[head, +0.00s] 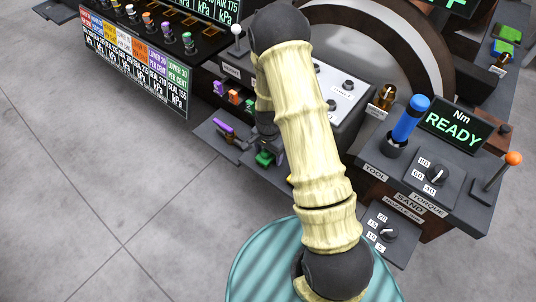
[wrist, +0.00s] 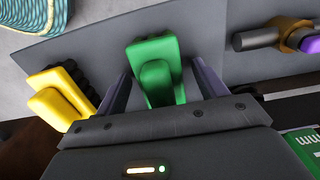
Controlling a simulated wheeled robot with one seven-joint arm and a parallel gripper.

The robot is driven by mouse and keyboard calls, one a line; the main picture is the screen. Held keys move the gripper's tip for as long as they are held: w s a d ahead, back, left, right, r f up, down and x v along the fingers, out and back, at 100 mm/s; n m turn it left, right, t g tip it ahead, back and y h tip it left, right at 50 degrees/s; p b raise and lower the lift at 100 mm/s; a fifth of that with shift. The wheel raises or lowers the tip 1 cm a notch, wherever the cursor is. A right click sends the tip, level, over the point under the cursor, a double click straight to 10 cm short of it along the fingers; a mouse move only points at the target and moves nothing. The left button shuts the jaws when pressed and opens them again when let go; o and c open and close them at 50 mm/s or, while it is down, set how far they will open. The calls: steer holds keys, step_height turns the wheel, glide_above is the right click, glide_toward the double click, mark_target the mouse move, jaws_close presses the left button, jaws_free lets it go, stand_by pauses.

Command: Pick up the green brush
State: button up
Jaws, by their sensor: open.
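The green brush (wrist: 158,72) lies on a grey shelf in the wrist view, centred between the two fingers of my gripper (wrist: 158,88). The fingers stand apart on either side of it, and a gap seems to show on each side. Whether they touch it I cannot tell. In the head view the green brush (head: 265,158) shows in part beside my pale arm, which hides much of that area. My gripper is mostly hidden there behind the arm.
A yellow brush (wrist: 60,98) lies close to the left finger. A purple-handled tool (wrist: 300,40) lies to the right. In the head view, a blue-handled tool (head: 410,118) stands upright in a holder beside the READY display (head: 452,128). Grey floor (head: 90,190) is clear on the left.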

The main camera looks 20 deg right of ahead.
steer(key=shift+c, duration=0.2)
steer(key=c, duration=1.2)
step_height(320, 180, up, 10)
steer(key=p, duration=0.2)
steer(key=shift+p, duration=0.3)
steer(key=o, duration=0.6)
steer(key=c, duration=0.3)
